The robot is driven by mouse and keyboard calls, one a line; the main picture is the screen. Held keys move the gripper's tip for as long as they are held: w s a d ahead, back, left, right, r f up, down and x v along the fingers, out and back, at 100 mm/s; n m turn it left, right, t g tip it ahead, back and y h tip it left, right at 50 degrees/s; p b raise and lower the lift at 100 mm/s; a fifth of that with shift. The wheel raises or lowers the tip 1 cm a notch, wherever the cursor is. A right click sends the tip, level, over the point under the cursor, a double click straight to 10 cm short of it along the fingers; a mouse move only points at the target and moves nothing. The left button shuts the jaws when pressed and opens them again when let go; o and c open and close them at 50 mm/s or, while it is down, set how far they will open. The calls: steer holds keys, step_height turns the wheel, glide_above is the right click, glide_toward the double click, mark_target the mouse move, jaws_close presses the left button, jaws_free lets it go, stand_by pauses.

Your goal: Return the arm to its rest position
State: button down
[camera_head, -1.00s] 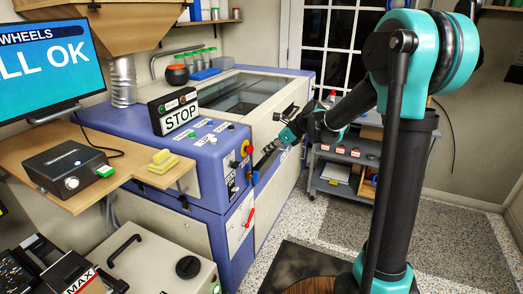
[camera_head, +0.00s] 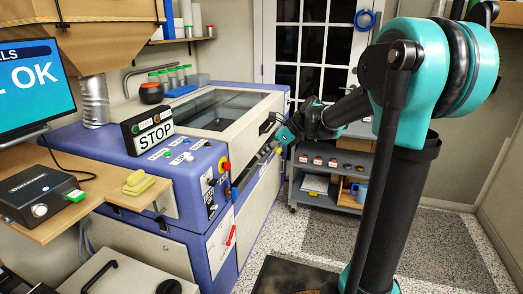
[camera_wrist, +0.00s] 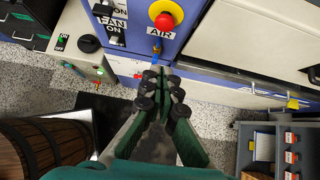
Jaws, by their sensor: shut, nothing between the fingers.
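My arm reaches from the right across the head view toward the front corner of the blue and cream machine (camera_head: 150,200). My gripper (camera_wrist: 160,82) shows in the wrist view with its fingers together and nothing between them. It is in front of the machine's control panel, close to the red and yellow AIR knob (camera_wrist: 165,15) in that picture. I see no contact with the panel. In the head view the gripper end is small and dark against the machine, so its fingertips are hard to make out.
A shelf cart (camera_head: 330,172) stands behind the arm; it also shows in the wrist view (camera_wrist: 265,150). A wooden barrel (camera_wrist: 40,150) is at lower left in the wrist view. A desk (camera_head: 95,205) with a monitor is at left. Speckled floor lies open at right.

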steer(key=s+d+f+n+h, duration=0.4)
steer(key=s+d+f+n, duration=0.5)
steer(key=s+n, duration=0.2)
steer(key=s+d+f+n+t+h, duration=0.1)
steer(key=s+d+f+n+h, duration=0.3)
steer(key=s+d+f+n, duration=0.5)
steer(key=s+n, duration=0.1)
steer(key=s, duration=0.4)
steer(key=shift+s+f+n, duration=0.2)
steer(key=shift+n, duration=0.2)
